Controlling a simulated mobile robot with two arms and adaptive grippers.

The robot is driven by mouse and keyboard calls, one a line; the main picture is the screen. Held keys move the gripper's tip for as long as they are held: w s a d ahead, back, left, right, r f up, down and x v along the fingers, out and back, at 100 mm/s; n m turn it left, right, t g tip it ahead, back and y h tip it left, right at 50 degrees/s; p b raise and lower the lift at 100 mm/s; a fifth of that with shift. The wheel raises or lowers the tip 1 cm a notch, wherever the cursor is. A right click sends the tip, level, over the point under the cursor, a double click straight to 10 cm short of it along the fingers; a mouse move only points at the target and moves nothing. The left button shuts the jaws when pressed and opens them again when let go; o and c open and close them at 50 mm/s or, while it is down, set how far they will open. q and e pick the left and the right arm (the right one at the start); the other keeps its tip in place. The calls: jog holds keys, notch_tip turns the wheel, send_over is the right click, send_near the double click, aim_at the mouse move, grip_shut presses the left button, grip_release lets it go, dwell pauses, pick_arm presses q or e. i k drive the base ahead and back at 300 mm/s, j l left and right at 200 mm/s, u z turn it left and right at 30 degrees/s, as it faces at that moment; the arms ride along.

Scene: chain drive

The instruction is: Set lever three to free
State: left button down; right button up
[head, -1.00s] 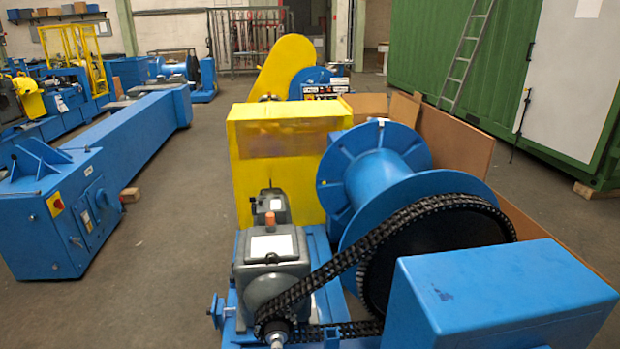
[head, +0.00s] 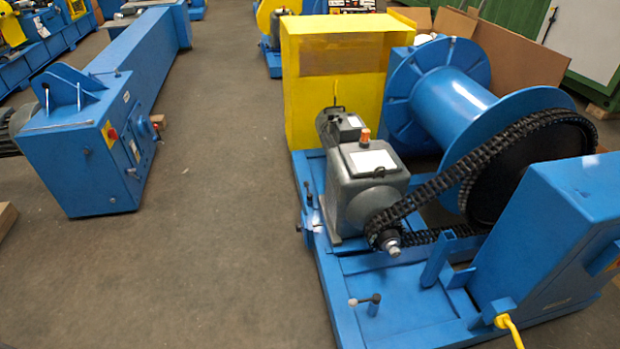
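A chain-drive winch stands on a blue base frame (head: 385,285) at the right. A small T-shaped lever (head: 365,300) with a pale knob at one end and a dark one at the other stands upright on the front of the frame. Smaller lever-like parts (head: 305,195) sit along the frame's left edge, too small to read. I see no numbers or position marks, so I cannot tell which is lever three or how it is set. Neither of my grippers is in view.
A black chain (head: 440,185) runs from the grey gearbox (head: 368,185) to the large sprocket beside the blue drum (head: 455,105). A blue housing (head: 560,235) and a yellow cable (head: 508,325) are at the right. A blue machine (head: 85,150) stands left. The floor between is clear.

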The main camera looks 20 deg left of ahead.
aim_at(309, 196)
jog(key=i+j+z, duration=0.15)
jog(key=j, duration=0.4)
jog(key=i+j+z, duration=0.15)
jog(key=j, duration=0.4)
jog(key=i+j+z, duration=0.15)
jog(key=j, duration=0.4)
jog(key=j+z, duration=0.1)
jog(key=j, duration=0.45)
